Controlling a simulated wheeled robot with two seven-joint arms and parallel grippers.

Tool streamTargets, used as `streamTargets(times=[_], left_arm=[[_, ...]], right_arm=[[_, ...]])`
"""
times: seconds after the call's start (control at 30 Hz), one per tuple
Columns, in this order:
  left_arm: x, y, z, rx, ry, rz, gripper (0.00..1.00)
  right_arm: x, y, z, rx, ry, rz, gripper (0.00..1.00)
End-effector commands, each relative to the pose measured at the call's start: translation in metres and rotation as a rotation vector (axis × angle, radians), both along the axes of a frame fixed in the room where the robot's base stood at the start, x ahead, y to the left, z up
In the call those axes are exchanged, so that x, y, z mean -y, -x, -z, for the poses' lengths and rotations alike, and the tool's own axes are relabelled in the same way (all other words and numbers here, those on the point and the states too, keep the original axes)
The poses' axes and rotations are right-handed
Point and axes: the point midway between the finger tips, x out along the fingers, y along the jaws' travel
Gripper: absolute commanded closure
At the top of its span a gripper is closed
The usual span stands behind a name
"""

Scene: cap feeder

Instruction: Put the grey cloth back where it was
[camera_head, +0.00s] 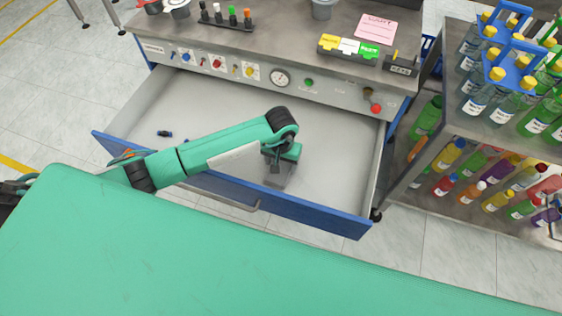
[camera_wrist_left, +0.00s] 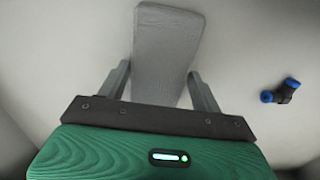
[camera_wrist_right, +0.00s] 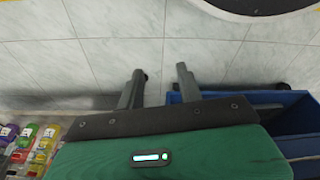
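The grey cloth (camera_wrist_left: 168,45) looks like a long flat strip in the left wrist view, over the pale drawer floor. A grey part of it (camera_head: 280,179) shows below my left gripper (camera_head: 272,164) in the head view. My left gripper (camera_wrist_left: 159,68) reaches down into the open drawer, its fingers apart on either side of the cloth. The fingertips are very close to the cloth's edges; whether they press on it cannot be told. My right gripper (camera_wrist_right: 162,68) is out of the head view, its fingers apart with nothing between them, above the tiled floor.
The drawer (camera_head: 325,215) is pulled out, with a blue front edge. A small black-and-blue fitting (camera_wrist_left: 280,91) lies in it, right of the cloth in the left wrist view. A bottle shelf (camera_head: 475,133) stands at right. A green surface (camera_head: 130,255) fills the foreground.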

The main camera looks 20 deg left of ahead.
Motion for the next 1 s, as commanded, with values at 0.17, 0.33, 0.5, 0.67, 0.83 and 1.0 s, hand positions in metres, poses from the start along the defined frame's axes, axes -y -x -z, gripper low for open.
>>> streamTargets(times=[0.17,0.33,0.5,0.67,0.83,1.0], left_arm=[[0.0,0.0,0.0,0.0,0.0,0.0,0.17],[0.0,0.0,0.0,-0.001,0.0,0.0,0.17],[0.0,0.001,-0.004,-0.001,0.0,0.0,0.17],[-0.001,-0.001,-0.034,0.005,-0.001,0.002,0.17],[-0.001,-0.001,-0.073,0.004,-0.001,0.001,0.17],[-0.001,-0.001,-0.104,0.002,-0.001,0.001,0.17]], right_arm=[[0.0,0.002,-0.001,-0.001,-0.001,0.0,0.64],[0.0,0.004,0.002,-0.009,0.0,0.001,0.64],[0.001,0.005,0.004,-0.008,0.001,0.0,0.64],[0.001,0.004,0.013,-0.009,0.002,0.0,0.64],[0.001,0.001,0.012,-0.002,0.002,-0.001,0.64],[0.001,0.001,0.011,-0.004,0.002,0.0,0.64]])
